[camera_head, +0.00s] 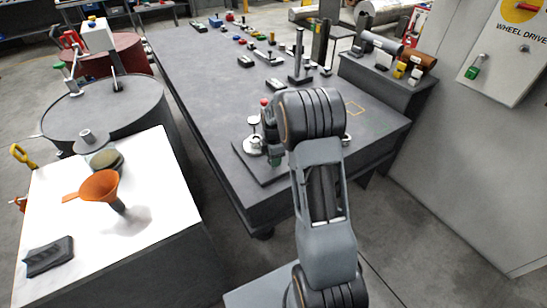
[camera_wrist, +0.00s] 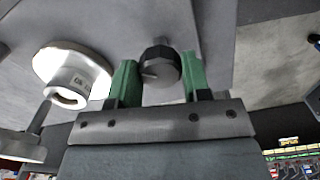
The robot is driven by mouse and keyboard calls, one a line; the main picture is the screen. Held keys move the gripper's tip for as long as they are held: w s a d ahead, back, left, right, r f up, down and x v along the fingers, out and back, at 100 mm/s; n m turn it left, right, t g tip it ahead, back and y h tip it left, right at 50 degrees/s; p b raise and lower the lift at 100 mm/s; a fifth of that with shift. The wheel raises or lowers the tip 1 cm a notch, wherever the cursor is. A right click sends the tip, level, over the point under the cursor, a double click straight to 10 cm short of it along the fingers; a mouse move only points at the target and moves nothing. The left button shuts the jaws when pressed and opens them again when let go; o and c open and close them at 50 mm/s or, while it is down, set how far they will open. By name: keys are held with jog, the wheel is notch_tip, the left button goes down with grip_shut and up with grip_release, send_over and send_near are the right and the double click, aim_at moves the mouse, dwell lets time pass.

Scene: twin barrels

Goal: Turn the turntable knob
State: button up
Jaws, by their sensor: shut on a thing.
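The knob (camera_wrist: 160,67) is dark and faceted, with a pale pointer line on its face. It shows in the wrist view, sitting on a grey plate (camera_wrist: 215,25). My gripper (camera_wrist: 158,62) has green fingers, one on each side of the knob, and is shut on it. In the head view my gripper (camera_head: 274,156) is low over the dark plate (camera_head: 249,168) at the near end of the long table, and my arm hides the knob. A pale round fitting (camera_wrist: 72,68) is left of the knob in the wrist view.
The long grey table (camera_head: 205,75) carries several small parts and a black stand (camera_head: 300,62). A white-topped bench (camera_head: 150,190) with an orange funnel (camera_head: 100,188) and a barrel (camera_head: 105,105) stand to the left. A grey cabinet (camera_head: 470,150) is at the right.

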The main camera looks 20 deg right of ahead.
jog(key=shift+n, duration=0.9)
jog(key=o, duration=0.9)
jog(key=shift+o, duration=0.2)
notch_tip(320, 180, up, 14)
